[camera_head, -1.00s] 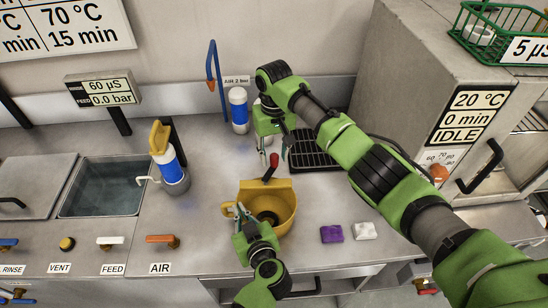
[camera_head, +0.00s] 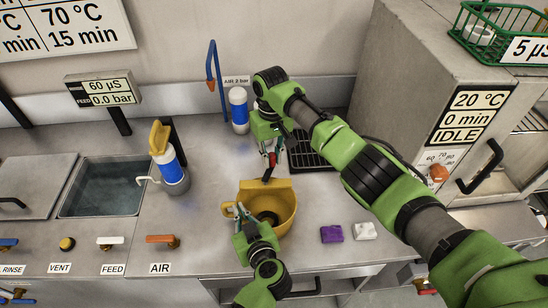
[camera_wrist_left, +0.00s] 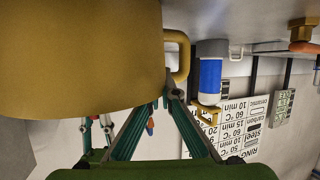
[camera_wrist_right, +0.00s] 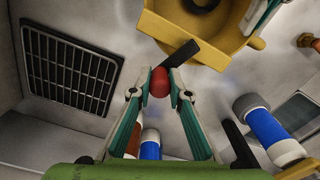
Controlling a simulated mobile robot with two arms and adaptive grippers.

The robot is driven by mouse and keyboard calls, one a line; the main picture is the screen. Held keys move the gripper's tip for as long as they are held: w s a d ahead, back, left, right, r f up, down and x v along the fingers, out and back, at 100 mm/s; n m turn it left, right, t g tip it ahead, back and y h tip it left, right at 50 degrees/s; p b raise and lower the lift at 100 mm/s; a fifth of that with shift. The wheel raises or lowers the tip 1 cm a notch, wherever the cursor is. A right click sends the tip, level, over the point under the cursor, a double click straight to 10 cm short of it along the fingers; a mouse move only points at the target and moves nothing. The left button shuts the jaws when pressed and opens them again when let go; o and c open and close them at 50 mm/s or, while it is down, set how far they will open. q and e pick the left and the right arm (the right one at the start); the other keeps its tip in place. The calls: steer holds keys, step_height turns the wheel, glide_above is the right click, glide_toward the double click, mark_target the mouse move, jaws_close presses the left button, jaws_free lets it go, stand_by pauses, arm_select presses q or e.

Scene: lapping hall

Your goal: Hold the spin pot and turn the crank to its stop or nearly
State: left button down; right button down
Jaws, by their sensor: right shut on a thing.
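The yellow spin pot (camera_head: 282,213) stands on the steel counter; it fills the upper left of the left wrist view (camera_wrist_left: 80,55) and tops the right wrist view (camera_wrist_right: 215,45). Its crank has a black arm (camera_wrist_right: 181,54) and a red knob (camera_wrist_right: 160,83), at the pot's far side in the head view. My right gripper (camera_head: 271,156) is shut on the red knob, with a fingertip on either side. The pot's inside is partly hidden.
A black grate (camera_head: 316,152) lies behind right. Blue-and-white bottles (camera_head: 238,112) (camera_head: 171,168) stand behind and left. A purple block (camera_head: 331,234) and a white block (camera_head: 364,231) lie to the right. A water basin (camera_head: 103,189) is at the left; a grey oven (camera_head: 430,70) stands right.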

steer(key=shift+w+a+n, duration=0.1)
steer(key=shift+a+n, duration=0.35)
steer(key=shift+n, duration=0.25)
steer(key=c, duration=1.9)
jaws_free()
steer(key=shift+r, duration=0.1)
step_height(320, 180, up, 12)
steer(key=shift+f, duration=0.1)
